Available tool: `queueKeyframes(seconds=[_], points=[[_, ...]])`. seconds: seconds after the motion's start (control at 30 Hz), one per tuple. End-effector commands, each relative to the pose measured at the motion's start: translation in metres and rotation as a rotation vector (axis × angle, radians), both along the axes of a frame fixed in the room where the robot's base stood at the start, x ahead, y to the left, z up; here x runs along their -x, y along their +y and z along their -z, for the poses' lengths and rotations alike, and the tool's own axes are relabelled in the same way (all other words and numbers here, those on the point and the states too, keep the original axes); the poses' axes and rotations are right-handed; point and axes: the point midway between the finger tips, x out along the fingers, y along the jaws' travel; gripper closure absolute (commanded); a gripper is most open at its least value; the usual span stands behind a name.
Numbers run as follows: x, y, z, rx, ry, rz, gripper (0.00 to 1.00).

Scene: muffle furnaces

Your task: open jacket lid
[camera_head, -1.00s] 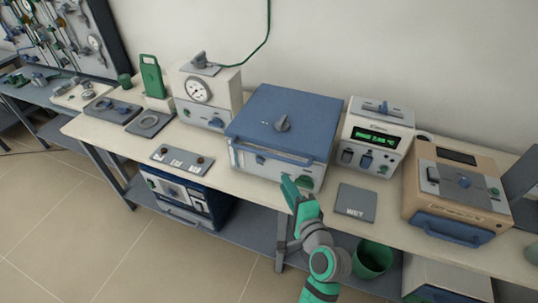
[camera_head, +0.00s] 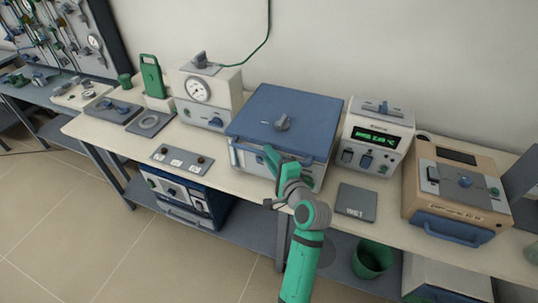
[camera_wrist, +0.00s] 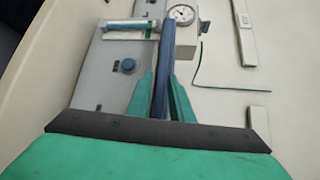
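The heating jacket is a pale box with a flat blue lid (camera_head: 290,112), which lies shut on top. A grey knob (camera_head: 282,123) stands on the lid. A blue bar runs along the lid's front edge; it also shows end-on as a blue bar (camera_wrist: 166,60) in the wrist view. My gripper (camera_head: 277,158) is at the front of the jacket, by that edge. In the wrist view my gripper's green fingers (camera_wrist: 160,85) stand on either side of the bar, with narrow gaps, and look open. My gripper hides part of the jacket's front.
A switch panel (camera_head: 182,160) lies left of the jacket and a grey pad (camera_head: 356,202) lies to its right. A box with a gauge (camera_head: 199,90) and a controller with a green display (camera_head: 378,136) flank it. A tan furnace (camera_head: 455,195) is further right.

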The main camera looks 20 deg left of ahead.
Motion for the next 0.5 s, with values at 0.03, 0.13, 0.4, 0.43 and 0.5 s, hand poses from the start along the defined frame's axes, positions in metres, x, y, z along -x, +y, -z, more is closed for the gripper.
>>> queueKeyframes(seconds=[0.03,0.13,0.4,0.43,0.5], points=[[-0.0025,0.0019,0.0000,-0.001,-0.001,0.000,0.80],[-0.0053,0.0042,0.0004,0.000,-0.001,0.001,0.80],[-0.0058,0.0048,0.0007,0.000,-0.001,0.001,0.80],[-0.0058,0.0048,0.0007,0.000,-0.001,0.001,0.87],[-0.0057,0.0047,0.0007,0.000,-0.001,0.001,1.00]])
